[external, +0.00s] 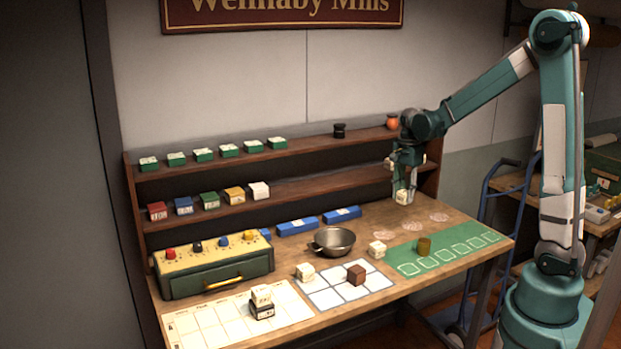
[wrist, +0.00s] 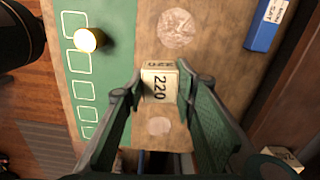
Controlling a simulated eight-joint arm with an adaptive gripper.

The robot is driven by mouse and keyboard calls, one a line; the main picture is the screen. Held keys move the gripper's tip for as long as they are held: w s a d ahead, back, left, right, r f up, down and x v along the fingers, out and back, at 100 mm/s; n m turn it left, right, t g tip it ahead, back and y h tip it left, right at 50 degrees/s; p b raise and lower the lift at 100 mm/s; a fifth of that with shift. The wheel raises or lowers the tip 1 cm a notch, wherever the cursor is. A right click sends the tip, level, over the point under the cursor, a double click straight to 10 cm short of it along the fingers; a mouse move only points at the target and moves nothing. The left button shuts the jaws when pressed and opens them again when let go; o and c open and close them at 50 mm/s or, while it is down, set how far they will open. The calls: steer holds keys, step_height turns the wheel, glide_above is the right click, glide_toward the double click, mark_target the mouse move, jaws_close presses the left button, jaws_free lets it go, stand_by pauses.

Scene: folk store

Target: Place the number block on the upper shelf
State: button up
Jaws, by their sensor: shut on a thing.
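My gripper (external: 404,188) is shut on a cream number block (external: 403,197), held at the right end of the bench in front of the shelves. In the wrist view the block (wrist: 160,87) reads 220 and sits between the two green fingers. The upper shelf (external: 310,143) carries several green-and-white boxes at left, and a dark jar (external: 339,131) and an orange jar (external: 392,121) at right. The lower shelf (external: 320,183) holds several coloured boxes at left. Another cream block (external: 389,163) is partly hidden behind my gripper; a numbered block (wrist: 284,158) also shows in the wrist view.
The upper shelf is free between the boxes and the dark jar. The bench holds a metal bowl (external: 334,241), blue boxes (external: 297,227), a green mat (external: 420,262) with a brass cylinder (external: 424,246), loose blocks (external: 377,249) and a control box (external: 215,271).

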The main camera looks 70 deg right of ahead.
step_height(320, 180, up, 38)
steer(key=w+r+p, duration=0.2)
steer(key=w+p, duration=0.8)
steer(key=w, duration=1.7)
steer(key=w+a+f+m+p, duration=0.15)
steer(key=w+a+p, duration=0.25)
steer(key=w, duration=0.8)
steer(key=f, duration=0.5)
steer(key=shift+s+d+f, duration=0.15)
steer(key=shift+s+f, duration=0.05)
steer(key=shift+f, duration=0.15)
steer(key=shift+f, duration=2.9)
